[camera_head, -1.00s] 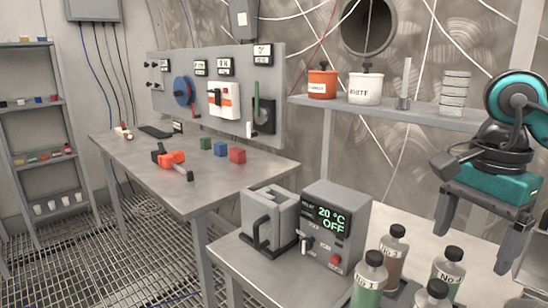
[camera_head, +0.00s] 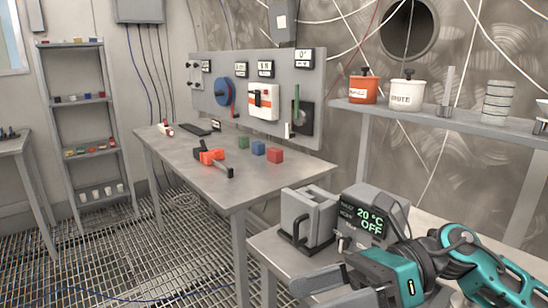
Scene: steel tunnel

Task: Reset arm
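My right arm comes in from the lower right. Its teal gripper (camera_head: 318,292) points left at the bottom of the head view, in front of the heater box. Its two dark fingers look spread apart, with nothing seen between them; the lower finger is partly cut off by the frame edge. My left arm and gripper are not in view.
A box with a "20 °C OFF" display (camera_head: 368,220) and a grey handled block (camera_head: 308,215) stand on the near table, close to my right arm. Open grating floor (camera_head: 130,250) lies left.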

